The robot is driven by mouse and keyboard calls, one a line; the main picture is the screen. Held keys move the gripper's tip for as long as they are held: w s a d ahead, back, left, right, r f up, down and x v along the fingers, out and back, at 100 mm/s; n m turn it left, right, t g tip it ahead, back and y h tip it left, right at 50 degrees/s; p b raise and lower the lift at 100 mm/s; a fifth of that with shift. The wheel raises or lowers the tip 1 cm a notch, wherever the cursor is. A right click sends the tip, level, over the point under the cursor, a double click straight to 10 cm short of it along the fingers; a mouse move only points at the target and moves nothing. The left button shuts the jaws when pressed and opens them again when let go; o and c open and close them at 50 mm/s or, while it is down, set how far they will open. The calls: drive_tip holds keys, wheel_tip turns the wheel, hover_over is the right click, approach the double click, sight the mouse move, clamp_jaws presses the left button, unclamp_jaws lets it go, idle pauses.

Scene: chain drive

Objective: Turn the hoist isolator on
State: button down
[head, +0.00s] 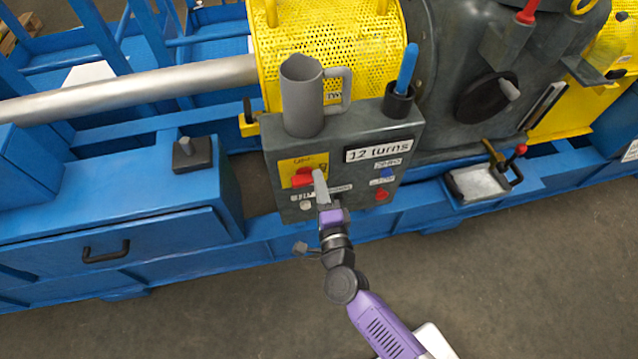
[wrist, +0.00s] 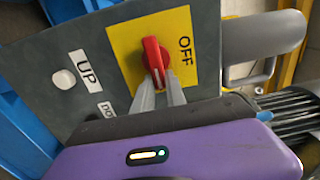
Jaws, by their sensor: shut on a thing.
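The hoist isolator is a red rotary knob (head: 302,178) on a yellow plate (head: 292,163) at the left of the grey control box. In the wrist view the red knob (wrist: 152,55) stands upright in the picture, with the word OFF (wrist: 185,50) to its right on the yellow plate (wrist: 124,42). My gripper (head: 319,177) reaches the knob from the front. In the wrist view its two grey fingers (wrist: 159,82) are shut on the lower end of the knob. The fingers and my gripper body hide part of the plate, and no ON label is readable.
The grey box (head: 350,180) also carries a white button (head: 305,206), a blue button (head: 387,173), a red button (head: 381,195) and a "12 turns" label (head: 379,149). A grey mug (head: 302,100) and a cup holding a blue-handled tool (head: 399,98) stand on top. The floor in front is clear.

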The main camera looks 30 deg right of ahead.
drive_tip(key=shift+f, duration=0.1)
idle(0.3)
drive_tip(key=c, duration=1.4)
unclamp_jaws()
drive_tip(key=shift+o, duration=0.2)
drive_tip(key=v, duration=0.8)
drive_tip(key=shift+b, duration=0.35)
